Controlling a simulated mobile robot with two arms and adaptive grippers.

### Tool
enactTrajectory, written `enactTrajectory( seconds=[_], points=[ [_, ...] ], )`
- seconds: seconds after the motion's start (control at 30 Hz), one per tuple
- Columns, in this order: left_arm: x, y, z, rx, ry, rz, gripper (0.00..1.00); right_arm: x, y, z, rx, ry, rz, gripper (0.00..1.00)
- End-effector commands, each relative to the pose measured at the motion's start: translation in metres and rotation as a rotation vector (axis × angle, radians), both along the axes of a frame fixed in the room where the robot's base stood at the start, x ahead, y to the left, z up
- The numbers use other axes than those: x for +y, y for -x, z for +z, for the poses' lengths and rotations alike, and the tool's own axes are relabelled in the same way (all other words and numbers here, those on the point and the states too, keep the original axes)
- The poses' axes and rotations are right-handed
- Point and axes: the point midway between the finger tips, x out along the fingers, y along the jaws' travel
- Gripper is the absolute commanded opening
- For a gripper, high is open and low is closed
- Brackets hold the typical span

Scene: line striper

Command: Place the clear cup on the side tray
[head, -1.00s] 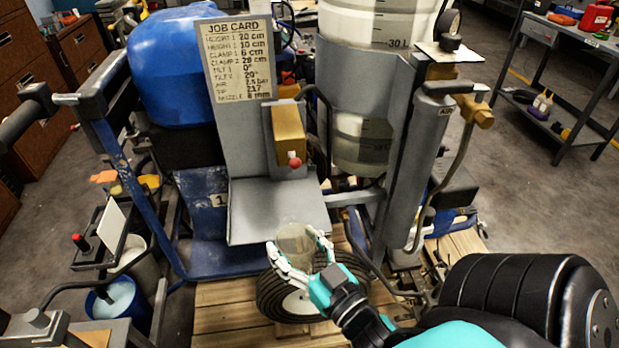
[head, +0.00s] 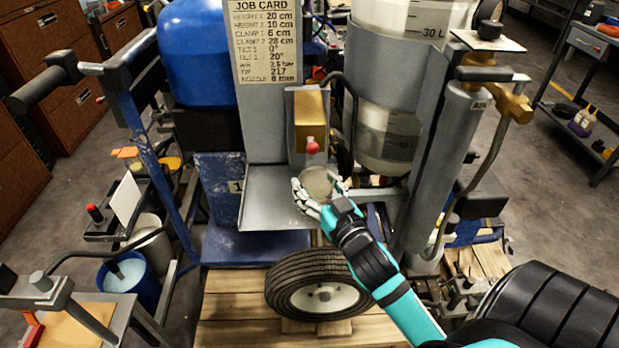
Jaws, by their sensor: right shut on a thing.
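The clear cup (head: 317,182) is held by my right gripper (head: 320,195), whose white fingers close around its sides. The cup looks upright. It is over the right part of the grey metal side tray (head: 268,205), just below the red knob of the brass block. I cannot tell whether the cup's base touches the tray, because the fingers hide it. My left gripper is not in view.
The brass block (head: 309,122) with its red knob (head: 312,146) is close above the cup. A grey cylinder (head: 440,160) stands to the right, and a wheel (head: 317,286) is below. The tray's left part is bare.

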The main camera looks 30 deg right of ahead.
Motion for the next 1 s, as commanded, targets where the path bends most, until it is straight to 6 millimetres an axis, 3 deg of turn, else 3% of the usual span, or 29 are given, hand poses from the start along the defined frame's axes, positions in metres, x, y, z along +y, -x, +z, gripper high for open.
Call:
enactTrajectory(
  seconds=[0.3, 0.4, 0.77, 0.8, 1.0],
  points=[
    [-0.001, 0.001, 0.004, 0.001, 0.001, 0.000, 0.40, -0.006, -0.039, -0.004, 0.002, 0.000, -0.001, 0.34],
    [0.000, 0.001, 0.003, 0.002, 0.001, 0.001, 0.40, -0.006, -0.036, -0.015, 0.002, 0.001, -0.001, 0.34],
    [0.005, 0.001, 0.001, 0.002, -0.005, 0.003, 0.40, -0.006, -0.036, -0.018, 0.000, 0.001, 0.000, 0.34],
    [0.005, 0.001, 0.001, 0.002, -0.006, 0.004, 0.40, -0.006, -0.036, -0.018, 0.000, 0.001, 0.000, 0.68],
    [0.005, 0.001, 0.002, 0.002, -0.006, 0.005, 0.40, -0.006, -0.036, -0.018, 0.000, 0.001, 0.000, 0.91]
  ],
)
